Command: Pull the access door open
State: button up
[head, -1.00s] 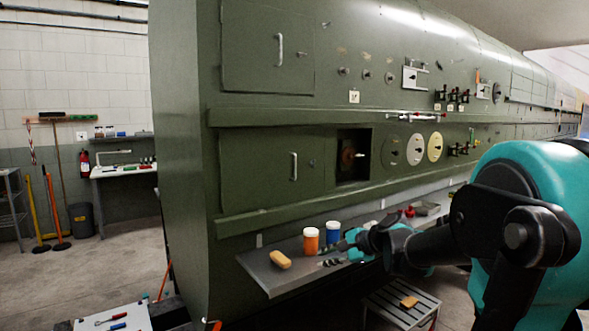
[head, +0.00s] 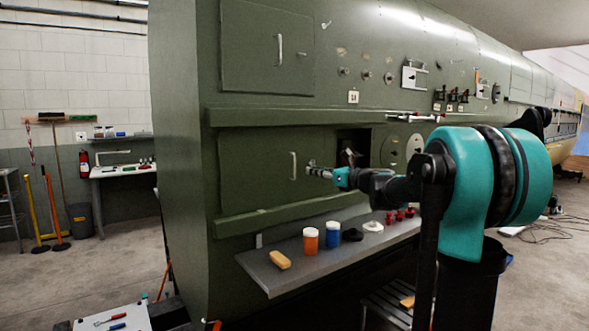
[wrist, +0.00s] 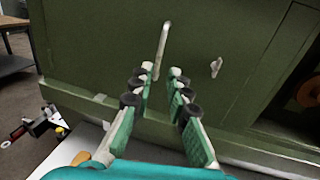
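The lower green access door (head: 250,175) is closed, flush with the fuselage side. Its pale vertical bar handle (head: 293,166) is near its right edge. My gripper (head: 313,170) is just right of this handle in the head view. In the wrist view my gripper (wrist: 161,74) is open and empty, with a gap between its fingertips. The handle (wrist: 162,45) stands beyond the fingertips, slightly tilted, its lower end close to the left finger. I cannot tell whether they touch. A small latch (wrist: 216,67) is on the door to the right of the handle.
A second closed door (head: 262,50) with a similar handle is above. A dark square opening (head: 346,141) is right of the lower door. Below, a shelf (head: 285,280) holds an orange jar (head: 310,241), a blue jar (head: 333,234) and a tan block (head: 279,260).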

aim_at(281, 168)
jog(key=x, duration=1)
jog(key=shift+w+a, duration=0.15)
jog(key=shift+a, duration=0.05)
jog(key=shift+c, duration=0.4)
grip_shut()
